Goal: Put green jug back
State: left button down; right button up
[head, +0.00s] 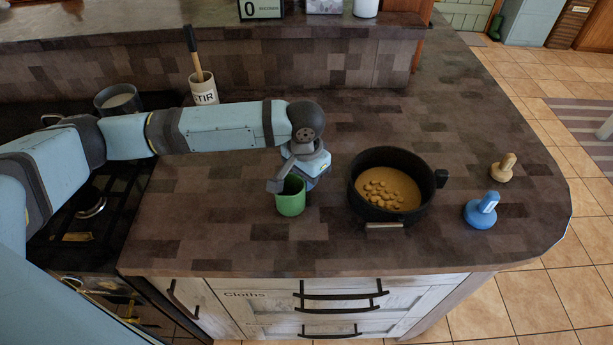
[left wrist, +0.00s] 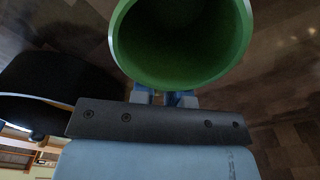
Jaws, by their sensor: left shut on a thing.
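The green jug (head: 290,197) is upright at the front middle of the counter, left of the black pot. I cannot tell whether it touches the counter. My left gripper (head: 292,178) comes from above and behind and is shut on the jug's rear side. In the left wrist view the green jug (left wrist: 182,45) shows its open mouth and dark inside, close in front of the gripper (left wrist: 165,98). The fingertips are partly hidden by the jug. My right gripper is not in view.
The black pot (head: 400,162) with tan food stands right of the jug. A blue stopper-like object (head: 481,211) and a tan one (head: 503,168) stand further right. A utensil crock (head: 204,90) and dark pot (head: 118,100) are at back left. The counter's front left is clear.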

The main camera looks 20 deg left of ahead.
pick_arm(q)
jog(key=c, duration=1.1)
grip_release()
jog(key=r, duration=1.2)
jog(key=shift+s+r, duration=0.1)
jog(key=shift+s, duration=0.1)
